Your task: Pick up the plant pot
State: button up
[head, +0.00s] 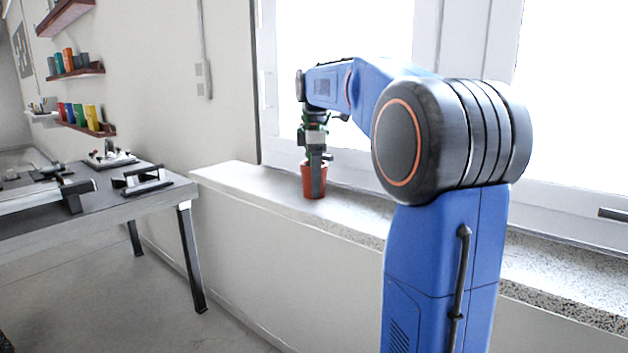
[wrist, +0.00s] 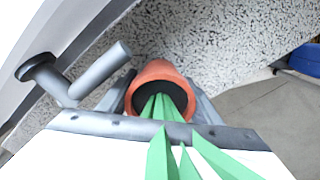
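The plant pot (head: 307,184) is a small terracotta-red pot standing upright on the window sill (head: 240,178). In the wrist view its round rim (wrist: 160,68) faces the camera, with dark soil and green pointed leaves (wrist: 190,160) rising toward me. My gripper (head: 319,180) points straight down over the pot, and one finger covers part of its front. In the wrist view my grey fingers flank the pot on its left and right, close to its wall. I cannot tell whether they touch it. The leaves partly hide behind the gripper body in the head view.
The speckled stone sill runs along a bright window, whose frame and handle (wrist: 85,82) are close to the gripper. A workbench (head: 150,205) with tools stands at the left. The sill beside the pot is clear.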

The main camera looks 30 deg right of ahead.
jog(key=c, duration=0.5)
